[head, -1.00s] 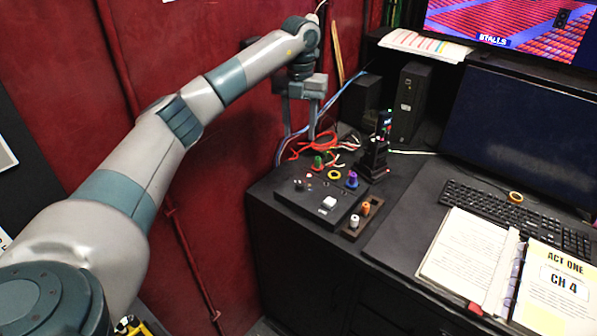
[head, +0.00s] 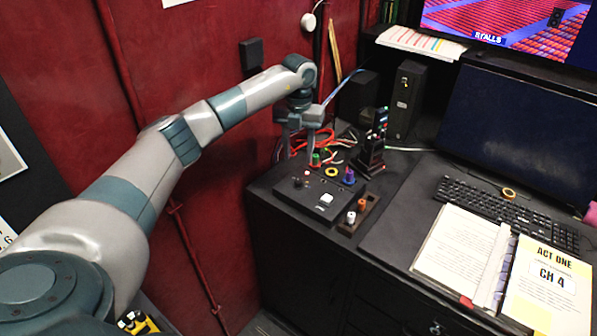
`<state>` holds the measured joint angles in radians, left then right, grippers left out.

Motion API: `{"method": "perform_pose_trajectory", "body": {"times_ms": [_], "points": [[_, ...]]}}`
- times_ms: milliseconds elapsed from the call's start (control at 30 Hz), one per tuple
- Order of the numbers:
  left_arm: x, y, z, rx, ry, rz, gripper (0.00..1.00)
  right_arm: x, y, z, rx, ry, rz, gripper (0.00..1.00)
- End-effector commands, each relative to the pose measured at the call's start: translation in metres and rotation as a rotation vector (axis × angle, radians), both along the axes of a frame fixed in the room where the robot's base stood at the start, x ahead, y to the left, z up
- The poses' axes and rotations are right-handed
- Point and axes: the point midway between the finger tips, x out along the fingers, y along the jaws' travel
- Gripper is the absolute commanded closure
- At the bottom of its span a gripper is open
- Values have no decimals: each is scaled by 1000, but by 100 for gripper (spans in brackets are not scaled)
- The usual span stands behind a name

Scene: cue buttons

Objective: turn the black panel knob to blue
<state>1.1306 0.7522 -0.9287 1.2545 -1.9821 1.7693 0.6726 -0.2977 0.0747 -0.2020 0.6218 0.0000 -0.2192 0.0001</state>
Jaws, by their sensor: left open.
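The black control panel (head: 310,205) lies on the dark cabinet top in the middle of the head view. A small dark knob (head: 297,183) shows near its left end; its pointer and colour marks are too small to read. A red light (head: 307,172) and a white button (head: 327,198) are on the same panel. My left gripper (head: 298,158) is open, fingers pointing down, just above and behind the panel's far left part. Nothing shows between its fingers, and it appears apart from the knob. My right gripper is not in view.
A green piece (head: 316,159), a yellow ring (head: 331,171) and a purple-blue piece (head: 349,177) stand near the panel's far side. Red cables (head: 325,139) and a dark upright device (head: 372,150) are behind.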

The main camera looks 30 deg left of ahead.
Motion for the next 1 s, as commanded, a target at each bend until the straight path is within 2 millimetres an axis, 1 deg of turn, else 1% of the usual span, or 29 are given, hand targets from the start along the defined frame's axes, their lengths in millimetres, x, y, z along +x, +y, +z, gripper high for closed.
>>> {"method": "perform_pose_trajectory", "body": {"times_ms": [33, 300, 500, 700, 1000], "points": [[-1, -1, -7, -1, 4, 0, 58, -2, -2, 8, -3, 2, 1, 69], [-1, -1, -55, 0, 4, 1, 58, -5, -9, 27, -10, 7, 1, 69], [0, 0, -81, -1, 2, 1, 58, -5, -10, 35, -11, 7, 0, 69], [0, 0, -93, 0, 0, -1, 58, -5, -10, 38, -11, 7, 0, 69], [0, 0, -94, 0, 0, -1, 58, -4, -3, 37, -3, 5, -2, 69]]}}
